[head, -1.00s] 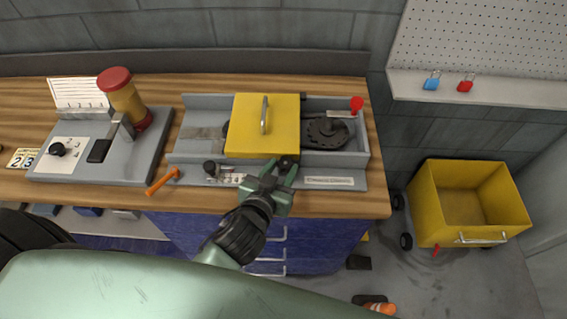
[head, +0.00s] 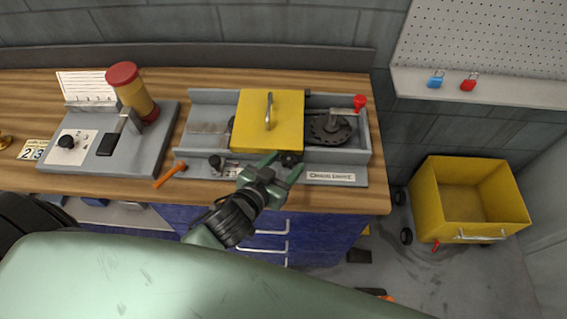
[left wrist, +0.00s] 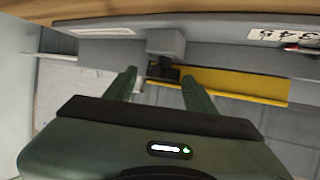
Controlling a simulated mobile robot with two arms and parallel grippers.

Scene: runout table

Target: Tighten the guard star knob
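The yellow guard (head: 268,120) lies closed over the grey machine, its handle on top. The dark guard star knob (head: 291,159) sits at the guard's front right edge. In the left wrist view the knob (left wrist: 163,70) is a dark shape below a grey block, in front of the yellow guard (left wrist: 235,84). My left gripper (head: 283,165) is open at the knob. In the left wrist view its fingers (left wrist: 159,74) stand on either side of the knob, with a visible gap on each side. The knob's lobes are not clear. My right gripper is not in view.
A red-knobbed crank (head: 360,102) stands right of the guard. A small black knob (head: 215,161) is on the machine's front left. An orange-handled tool (head: 170,175) lies on the bench. A control panel (head: 108,145) is at left, a yellow cart (head: 440,215) at right.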

